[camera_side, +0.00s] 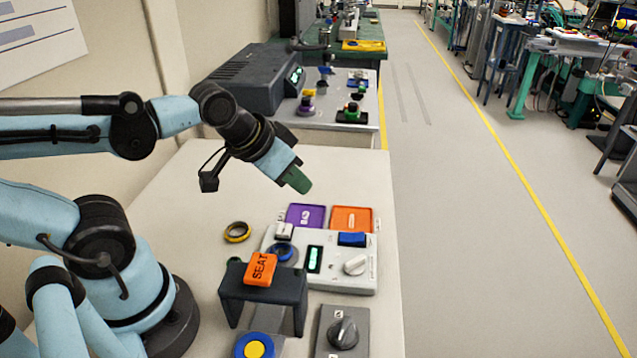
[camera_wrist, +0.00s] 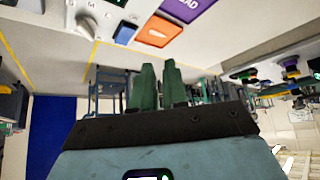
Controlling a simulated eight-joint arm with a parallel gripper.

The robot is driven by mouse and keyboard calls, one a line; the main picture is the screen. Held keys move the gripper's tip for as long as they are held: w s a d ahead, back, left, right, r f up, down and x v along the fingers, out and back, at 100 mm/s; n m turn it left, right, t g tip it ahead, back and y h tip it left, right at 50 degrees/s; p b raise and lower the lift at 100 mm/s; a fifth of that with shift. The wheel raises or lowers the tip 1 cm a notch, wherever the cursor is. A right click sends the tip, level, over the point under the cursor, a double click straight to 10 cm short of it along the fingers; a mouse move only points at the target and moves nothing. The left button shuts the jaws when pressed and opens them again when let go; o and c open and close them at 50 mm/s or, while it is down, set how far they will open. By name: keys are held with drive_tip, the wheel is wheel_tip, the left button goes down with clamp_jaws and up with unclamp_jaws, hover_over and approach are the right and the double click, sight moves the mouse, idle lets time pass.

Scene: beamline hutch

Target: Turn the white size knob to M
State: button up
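The white size knob (camera_side: 356,265) sits at the right end of the light grey control panel (camera_side: 340,284), beside a lit green display (camera_side: 314,259). In the wrist view the knob (camera_wrist: 87,22) is at the upper left, with a letter M printed near it. I cannot tell which mark its ridge points at. My gripper (camera_side: 298,181) is above and behind the panel in the side view, clear of the knob and touching nothing. In the wrist view my gripper's two green fingers (camera_wrist: 158,64) stand slightly apart with nothing between them.
A blue rocker switch (camera_side: 352,239) is behind the knob. A dark bracket (camera_side: 262,289) with an orange SEAT tag (camera_side: 261,268) stands in front, beside a box with a grey knob (camera_side: 343,333). A yellow-black ring (camera_side: 237,232) lies left.

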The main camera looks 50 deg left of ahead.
drive_tip(key=shift+o, duration=1.1)
drive_tip(key=shift+w+d+r, duration=0.15)
drive_tip(key=shift+d, duration=0.1)
drive_tip(key=shift+o, duration=0.8)
drive_tip(key=w+d+r+g, duration=0.1)
drive_tip(key=w+d+g, duration=0.1)
drive_tip(key=d, duration=0.3)
drive_tip(key=shift+w+d+r+m+g+h, duration=0.2)
drive_tip(key=shift+w+r+m+g+h, duration=0.15)
drive_tip(key=shift+g, duration=0.45)
drive_tip(key=g, duration=0.3)
hover_over(361, 257)
drive_tip(key=shift+f, duration=6.1)
clamp_jaws()
